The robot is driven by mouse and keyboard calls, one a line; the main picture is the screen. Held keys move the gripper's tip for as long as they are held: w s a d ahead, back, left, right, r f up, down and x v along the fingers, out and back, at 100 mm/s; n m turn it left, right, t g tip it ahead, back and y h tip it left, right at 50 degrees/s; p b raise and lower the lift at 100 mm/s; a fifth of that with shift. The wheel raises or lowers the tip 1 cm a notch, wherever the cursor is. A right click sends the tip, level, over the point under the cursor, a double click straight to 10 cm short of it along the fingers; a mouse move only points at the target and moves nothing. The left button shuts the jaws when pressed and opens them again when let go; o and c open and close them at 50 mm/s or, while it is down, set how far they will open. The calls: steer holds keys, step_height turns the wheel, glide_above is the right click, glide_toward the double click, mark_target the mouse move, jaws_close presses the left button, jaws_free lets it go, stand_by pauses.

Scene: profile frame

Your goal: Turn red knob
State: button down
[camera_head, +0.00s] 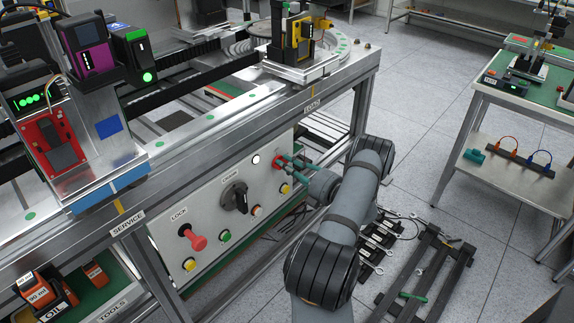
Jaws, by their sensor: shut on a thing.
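The red knob (277,161) is on the light control panel (212,202) on the front of the metal frame, near the panel's right end. My gripper (285,162) reaches it from the right, its fingers shut on the knob. The fingers and wrist partly cover the knob, and its exact turn angle is too small to tell. My arm comes up from the lower middle of the view.
Left on the panel are a red LOCK handle (194,239) and a black rotary switch (236,198), both sticking out. Several coloured buttons line the panel. A dark rack with tools (432,272) lies on the floor to the right. A side table (510,120) stands farther right.

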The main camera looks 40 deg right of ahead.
steer(key=c, duration=1.6)
jaws_free()
steer(key=shift+o, duration=0.2)
steer(key=shift+s, duration=0.1)
steer(key=s+d, duration=0.2)
steer(key=s, duration=0.9)
steer(key=shift+s, duration=0.35)
steer(key=w+a, duration=0.2)
steer(key=w, duration=1)
